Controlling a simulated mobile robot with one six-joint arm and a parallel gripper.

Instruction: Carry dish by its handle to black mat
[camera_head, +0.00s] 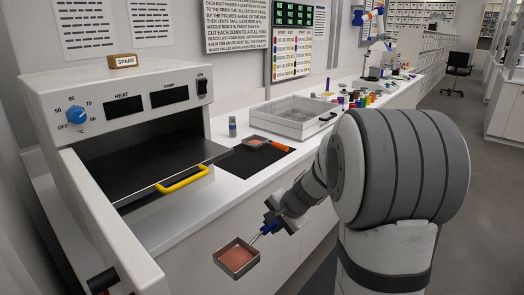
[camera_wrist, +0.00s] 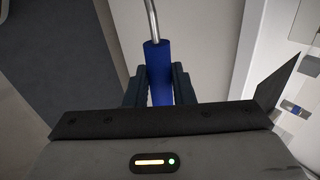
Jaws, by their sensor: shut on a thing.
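My gripper (camera_head: 274,222) is shut on the blue handle (camera_wrist: 159,72) of a square metal dish (camera_head: 237,258) with a flat reddish filling. The dish hangs out in front of the counter, below its top, and looks slightly tilted. In the wrist view the blue handle is between both fingers and its bent metal rod runs up out of the frame; the dish itself is not visible there. The black mat (camera_head: 236,166) lies on the counter.
A white oven (camera_head: 120,92) stands at left, its dark door (camera_head: 150,165) open with a yellow handle (camera_head: 183,179). A clear-lidded box (camera_head: 293,117) and several coloured jars stand farther along. The mat's near part is bare.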

